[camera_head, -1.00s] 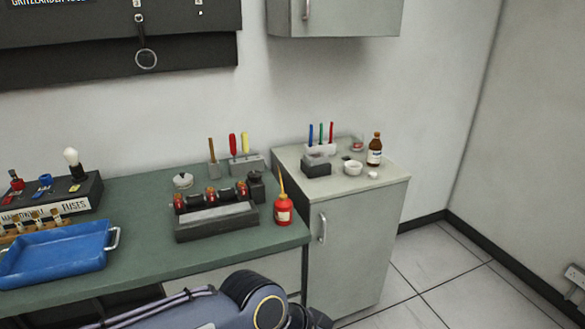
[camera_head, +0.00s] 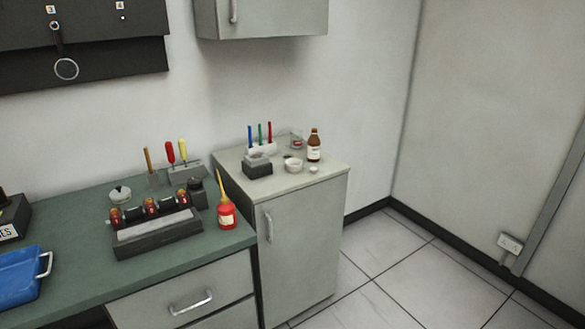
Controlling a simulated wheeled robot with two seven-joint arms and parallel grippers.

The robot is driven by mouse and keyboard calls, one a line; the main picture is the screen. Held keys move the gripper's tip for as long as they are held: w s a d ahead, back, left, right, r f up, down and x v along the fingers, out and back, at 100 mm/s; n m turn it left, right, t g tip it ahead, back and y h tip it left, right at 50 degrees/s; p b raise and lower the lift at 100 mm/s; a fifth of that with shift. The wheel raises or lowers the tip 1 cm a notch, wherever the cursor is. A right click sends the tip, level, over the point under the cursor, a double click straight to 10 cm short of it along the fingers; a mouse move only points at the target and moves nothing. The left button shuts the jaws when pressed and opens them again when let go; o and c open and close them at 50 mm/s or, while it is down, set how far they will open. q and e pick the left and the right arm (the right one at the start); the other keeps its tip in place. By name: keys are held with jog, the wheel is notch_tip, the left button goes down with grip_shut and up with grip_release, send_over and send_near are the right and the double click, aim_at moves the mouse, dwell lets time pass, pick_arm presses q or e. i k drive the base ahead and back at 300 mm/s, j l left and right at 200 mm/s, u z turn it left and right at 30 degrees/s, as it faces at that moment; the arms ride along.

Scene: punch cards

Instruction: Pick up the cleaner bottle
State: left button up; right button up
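A brown bottle (camera_head: 314,146) with a white label and dark cap stands upright near the back right of the grey cabinet top; it looks like the cleaner bottle, but its label is too small to read. A red squeeze bottle (camera_head: 227,212) with a long yellow nozzle stands at the right end of the green bench. Neither of my grippers shows in the current view.
On the grey cabinet (camera_head: 330,180) with the brown bottle are a white bowl (camera_head: 293,165), a dark box (camera_head: 257,168) and a rack of coloured pens. The green bench (camera_head: 80,262) holds a blue tray (camera_head: 18,279). Tiled floor (camera_head: 385,262) lies open at right.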

aim_at(313, 141)
jog(key=i+l+u, duration=0.25)
jog(key=i, duration=0.3)
jog(key=i+l+u, duration=0.25)
jog(key=i+l, duration=0.3)
jog(key=i+l+u, duration=0.25)
jog(key=i+l, duration=0.25)
jog(key=i+l+u, duration=0.25)
jog(key=i+l, duration=0.15)
jog(key=l, duration=0.35)
